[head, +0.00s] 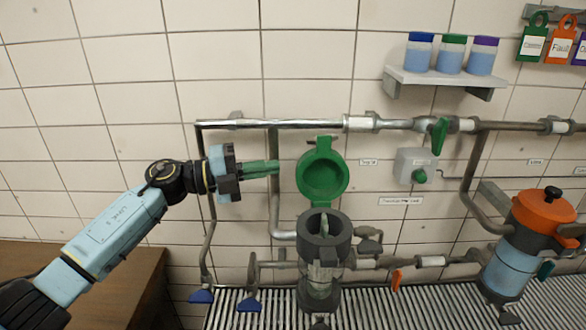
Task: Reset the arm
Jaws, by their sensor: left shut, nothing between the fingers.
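My left arm comes in from the left, and my left gripper (274,168) has its green fingers shut and empty. The fingers point right, in front of the pipes and just left of a round green lid (323,176). From this one view I cannot tell how far the gripper is from the lid or the wall. The lid stands open above a dark grey cylindrical housing (324,231). My right gripper is not in view.
A grey pipe (300,124) runs along the tiled wall with a green lever valve (438,136). An orange-topped blue container (515,262) stands at right. A shelf (440,80) holds three jars. A brown wooden surface (85,262) is at lower left, and a metal grating (400,310) below.

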